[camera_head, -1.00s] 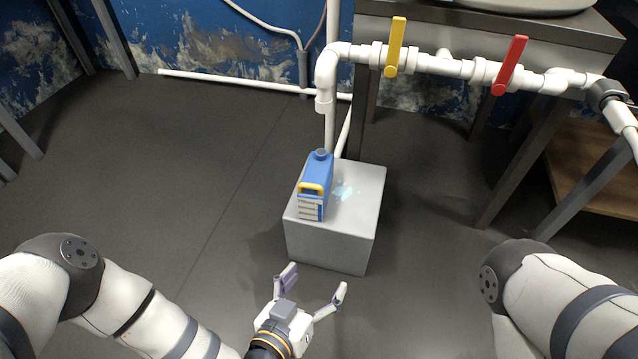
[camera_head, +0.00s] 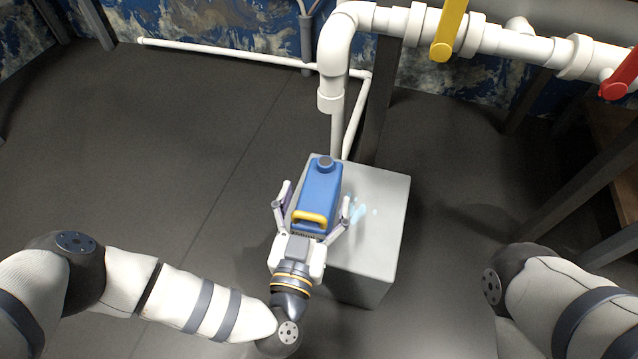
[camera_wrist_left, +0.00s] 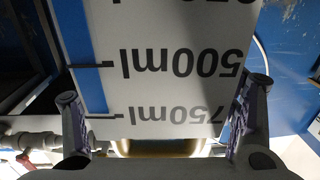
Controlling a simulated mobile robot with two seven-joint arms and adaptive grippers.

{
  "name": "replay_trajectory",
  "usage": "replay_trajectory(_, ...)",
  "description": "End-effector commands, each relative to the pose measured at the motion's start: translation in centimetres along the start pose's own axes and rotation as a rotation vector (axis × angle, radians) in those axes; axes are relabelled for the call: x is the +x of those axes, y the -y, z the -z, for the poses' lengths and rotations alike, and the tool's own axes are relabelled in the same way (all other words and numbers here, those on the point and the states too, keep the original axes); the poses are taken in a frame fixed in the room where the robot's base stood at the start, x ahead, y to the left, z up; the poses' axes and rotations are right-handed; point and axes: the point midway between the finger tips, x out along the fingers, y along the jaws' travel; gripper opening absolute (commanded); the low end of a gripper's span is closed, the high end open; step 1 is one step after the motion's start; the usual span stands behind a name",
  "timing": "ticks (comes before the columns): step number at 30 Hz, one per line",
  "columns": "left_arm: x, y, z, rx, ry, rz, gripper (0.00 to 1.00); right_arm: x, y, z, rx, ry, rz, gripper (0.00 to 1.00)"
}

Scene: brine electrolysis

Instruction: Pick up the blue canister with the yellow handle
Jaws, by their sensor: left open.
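The blue canister (camera_head: 320,188) with the yellow handle (camera_head: 309,217) stands upright on a pale grey block, its dark cap at the top. My left gripper (camera_head: 313,207) is open, with one finger on each side of the canister. In the left wrist view the canister's white label (camera_wrist_left: 165,70) with "500ml" and "750ml" fills the space between the two fingers (camera_wrist_left: 158,115). Small gaps seem to show beside the fingers; contact is not clear. My right gripper is out of view; only part of my right arm shows.
The grey block (camera_head: 385,205) has pale blue wet spots (camera_head: 357,210) right of the canister. A white pipe (camera_head: 338,60) rises just behind the block, with a yellow valve lever (camera_head: 449,28) and a red one (camera_head: 620,75) above. Dark floor (camera_head: 180,140) on the left is clear.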

Motion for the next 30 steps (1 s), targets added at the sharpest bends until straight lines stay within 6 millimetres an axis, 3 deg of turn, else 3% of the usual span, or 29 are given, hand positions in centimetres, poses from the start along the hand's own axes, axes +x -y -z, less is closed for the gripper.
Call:
replay_trajectory(7,-0.1,-0.1,0.1,-0.001,0.0,0.0,0.78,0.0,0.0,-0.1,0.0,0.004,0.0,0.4)
replay_trajectory(15,-0.1,-0.1,0.1,-0.001,0.0,0.0,0.17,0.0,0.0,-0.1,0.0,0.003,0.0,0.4)
replay_trajectory(18,-0.1,-0.1,0.0,-0.001,0.0,0.0,0.0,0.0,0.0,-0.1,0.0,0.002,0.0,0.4)
replay_trajectory(26,0.0,-0.1,0.4,-0.002,-0.006,0.0,0.0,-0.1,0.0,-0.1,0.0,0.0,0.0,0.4)
replay_trajectory(30,0.1,-0.1,1.7,-0.003,-0.009,0.0,0.0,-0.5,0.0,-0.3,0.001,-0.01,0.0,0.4)
